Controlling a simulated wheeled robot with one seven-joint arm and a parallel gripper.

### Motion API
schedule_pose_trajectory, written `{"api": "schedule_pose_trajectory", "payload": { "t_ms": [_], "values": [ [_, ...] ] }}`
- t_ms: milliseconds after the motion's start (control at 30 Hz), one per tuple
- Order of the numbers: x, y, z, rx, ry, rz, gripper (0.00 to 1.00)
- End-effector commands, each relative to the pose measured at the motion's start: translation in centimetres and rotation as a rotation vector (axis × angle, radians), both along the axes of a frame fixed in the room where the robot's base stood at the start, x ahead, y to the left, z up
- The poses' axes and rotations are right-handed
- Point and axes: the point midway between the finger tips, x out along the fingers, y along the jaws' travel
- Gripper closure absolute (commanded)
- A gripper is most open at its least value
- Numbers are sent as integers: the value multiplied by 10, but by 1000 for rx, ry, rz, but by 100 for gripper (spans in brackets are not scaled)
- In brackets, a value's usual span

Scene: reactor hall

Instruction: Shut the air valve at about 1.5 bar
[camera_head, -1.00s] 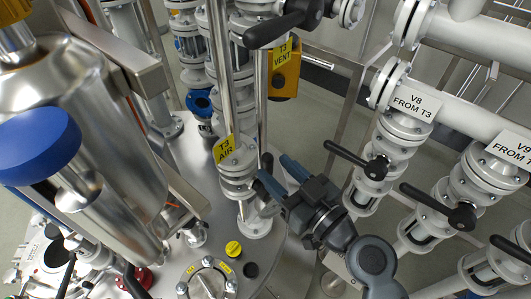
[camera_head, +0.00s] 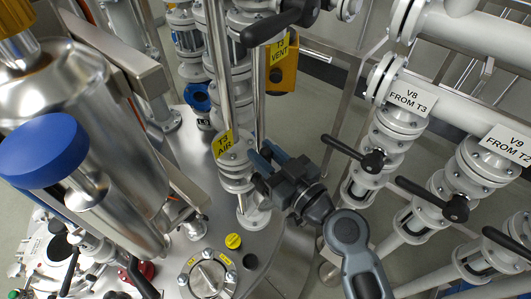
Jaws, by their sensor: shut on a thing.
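The air valve (camera_head: 236,168) is a pale grey flanged valve on an upright pipe. A yellow tag reading "T3 AIR" (camera_head: 223,143) hangs just above it. My gripper (camera_head: 265,156) is at the right side of this valve, its two blue-grey fingers pointing up and left. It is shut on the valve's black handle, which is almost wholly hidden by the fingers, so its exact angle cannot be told. No pressure gauge with a readable dial shows in the view.
A "T3 VENT" valve with a black handle (camera_head: 273,27) and yellow tag (camera_head: 280,50) stands above. The V8 handle (camera_head: 352,152) and V9 handle (camera_head: 432,199) stick out to the right of my arm. A steel vessel with a blue knob (camera_head: 42,150) fills the left.

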Motion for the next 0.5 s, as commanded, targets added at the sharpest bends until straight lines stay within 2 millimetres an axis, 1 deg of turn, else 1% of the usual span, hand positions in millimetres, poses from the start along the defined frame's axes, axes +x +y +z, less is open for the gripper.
{"api": "schedule_pose_trajectory", "payload": {
  "t_ms": [33,100,133,500],
  "values": [
    [0,0,0,0,0,0,92],
    [0,0,0,0,0,0,99],
    [0,0,0,0,0,0,100],
    [0,0,0,2,3,0,100]
  ]
}}
